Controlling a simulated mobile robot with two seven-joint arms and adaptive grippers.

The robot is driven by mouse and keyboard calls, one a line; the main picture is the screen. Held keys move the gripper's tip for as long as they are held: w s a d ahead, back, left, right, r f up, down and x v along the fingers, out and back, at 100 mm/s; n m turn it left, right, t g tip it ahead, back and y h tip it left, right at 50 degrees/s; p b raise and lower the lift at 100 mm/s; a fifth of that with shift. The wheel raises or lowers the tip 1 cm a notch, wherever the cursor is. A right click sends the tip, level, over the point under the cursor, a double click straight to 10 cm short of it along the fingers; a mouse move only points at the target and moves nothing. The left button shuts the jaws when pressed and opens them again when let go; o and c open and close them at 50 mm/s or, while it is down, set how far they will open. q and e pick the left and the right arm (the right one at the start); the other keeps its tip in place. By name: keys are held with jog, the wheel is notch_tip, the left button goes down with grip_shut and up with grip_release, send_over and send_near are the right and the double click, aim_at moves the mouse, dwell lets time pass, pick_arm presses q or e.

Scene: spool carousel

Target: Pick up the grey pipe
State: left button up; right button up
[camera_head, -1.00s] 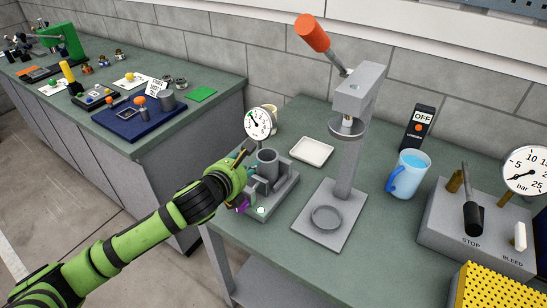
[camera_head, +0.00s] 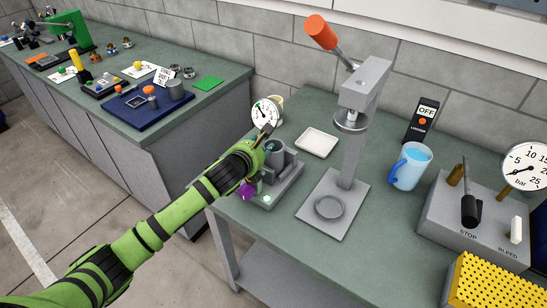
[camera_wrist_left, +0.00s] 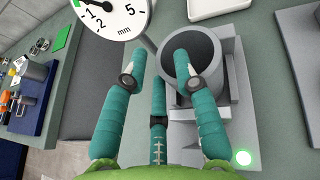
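The grey pipe (camera_head: 277,156) is a hollow upright cylinder standing in a grey fixture (camera_head: 285,187) with a dial gauge (camera_head: 265,112). My left gripper (camera_head: 268,140) is at the left side of the pipe, near its top, and partly hides it. In the left wrist view, the open mouth of the pipe (camera_wrist_left: 190,60) shows right of centre. The teal fingers of my left gripper (camera_wrist_left: 160,66) are spread apart with nothing between them. The right-hand fingertip overlaps the pipe's mouth in that view; I cannot tell whether it touches. My right gripper is out of view.
A press (camera_head: 352,130) with a red-orange handle stands right of the fixture. A white tray (camera_head: 316,142) lies behind, and a blue mug (camera_head: 410,166) and a control box (camera_head: 476,224) stand to the right. A second bench (camera_head: 150,130) stands left, across a gap.

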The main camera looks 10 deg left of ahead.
pick_arm(q)
grip_shut()
